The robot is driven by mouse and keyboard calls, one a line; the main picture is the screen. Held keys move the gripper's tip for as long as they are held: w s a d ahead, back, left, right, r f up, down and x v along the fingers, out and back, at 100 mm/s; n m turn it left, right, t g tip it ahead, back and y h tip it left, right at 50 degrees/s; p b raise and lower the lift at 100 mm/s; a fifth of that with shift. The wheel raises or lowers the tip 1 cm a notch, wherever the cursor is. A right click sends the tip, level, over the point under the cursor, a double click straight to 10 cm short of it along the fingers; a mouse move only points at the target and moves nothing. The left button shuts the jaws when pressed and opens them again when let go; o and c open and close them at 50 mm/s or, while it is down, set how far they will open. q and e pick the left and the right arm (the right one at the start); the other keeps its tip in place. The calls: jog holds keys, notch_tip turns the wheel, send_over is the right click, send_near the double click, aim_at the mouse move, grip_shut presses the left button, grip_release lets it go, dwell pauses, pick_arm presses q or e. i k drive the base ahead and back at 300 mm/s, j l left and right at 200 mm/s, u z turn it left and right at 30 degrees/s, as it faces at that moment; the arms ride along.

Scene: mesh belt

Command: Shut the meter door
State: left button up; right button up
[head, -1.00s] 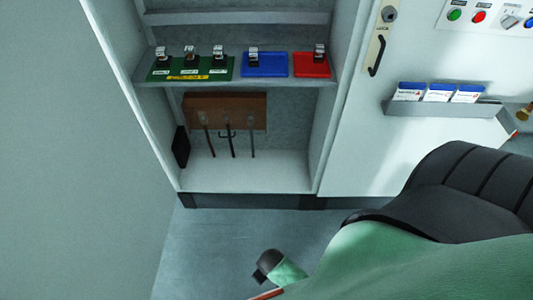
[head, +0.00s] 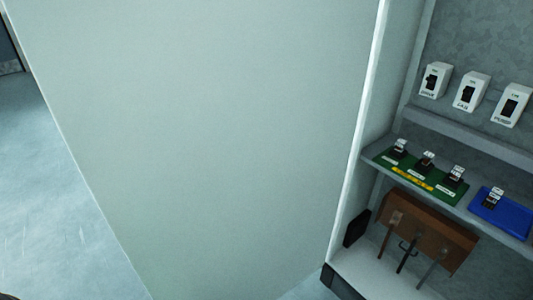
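A large, plain pale grey-green panel (head: 200,130) fills the left and middle of the head view. It looks like a door standing open, and it meets the left edge of the open cabinet (head: 362,130). No meter or label shows on it, so I cannot tell whether it is the meter door. No handle shows on its visible face. Neither of my grippers is in view.
Inside the cabinet, white switches (head: 472,92) are above a shelf with a green tray (head: 453,192) and a blue tray (head: 512,222). A brown board (head: 428,228) with hanging tools is below. Bare floor (head: 50,200) lies left of the panel.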

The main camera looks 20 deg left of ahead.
aim_at(212, 139)
jog(key=k+j+z, duration=0.15)
jog(key=j, duration=0.3)
jog(key=k+j+z, duration=0.15)
jog(key=j, duration=0.25)
jog(key=k+j+z, duration=0.15)
jog(key=j, duration=0.25)
jog(key=k+j+z, duration=0.15)
jog(key=j, duration=0.25)
jog(key=k+j+z, duration=0.15)
jog(key=k+j, duration=0.15)
jog(key=i+j+z, duration=0.1)
jog(key=j+z, duration=0.35)
jog(key=j, duration=0.85)
jog(key=j+z, duration=0.45)
jog(key=j, duration=0.8)
jog(key=k, duration=0.05)
